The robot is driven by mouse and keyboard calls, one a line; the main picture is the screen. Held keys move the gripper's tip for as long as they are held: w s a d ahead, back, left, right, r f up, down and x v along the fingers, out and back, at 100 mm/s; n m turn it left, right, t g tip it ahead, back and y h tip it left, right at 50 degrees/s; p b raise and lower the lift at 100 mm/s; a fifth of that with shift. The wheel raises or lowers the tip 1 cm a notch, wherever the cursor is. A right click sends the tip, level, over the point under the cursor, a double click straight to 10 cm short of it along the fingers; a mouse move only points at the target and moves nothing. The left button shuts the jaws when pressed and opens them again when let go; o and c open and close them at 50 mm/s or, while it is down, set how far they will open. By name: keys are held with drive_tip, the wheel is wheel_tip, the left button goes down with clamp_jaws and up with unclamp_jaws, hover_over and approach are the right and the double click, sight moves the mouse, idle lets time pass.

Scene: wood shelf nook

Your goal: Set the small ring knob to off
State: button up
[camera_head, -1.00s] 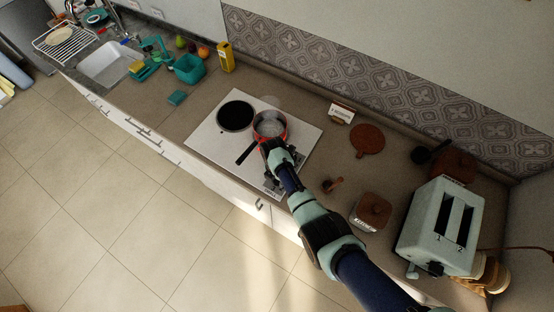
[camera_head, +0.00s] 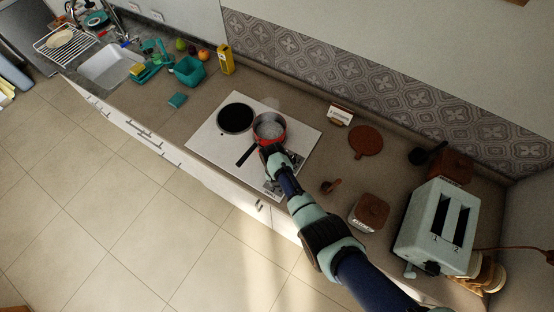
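The small ring knob cannot be made out; my arm covers part of the front right of the white hob (camera_head: 212,140). A red pot (camera_head: 270,127) with a dark handle stands on the hob's right side, with pale contents inside. My gripper (camera_head: 272,153) reaches over the hob, close by the pot's front side. Its fingers are too small and dark to show whether they are open or shut, or whether they touch anything.
A brown round trivet (camera_head: 366,141) and a white sign (camera_head: 340,115) lie right of the hob. A brown-lidded jar (camera_head: 370,211), a small brown scoop (camera_head: 330,186) and a pale toaster (camera_head: 437,228) stand near my arm.

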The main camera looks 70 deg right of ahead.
idle(0.4)
drive_tip(key=o, duration=1.1)
drive_tip(key=shift+o, duration=0.2)
wheel_tip(320, 180, up, 12)
drive_tip(key=shift+w+a, duration=0.15)
drive_tip(key=shift+w, duration=0.15)
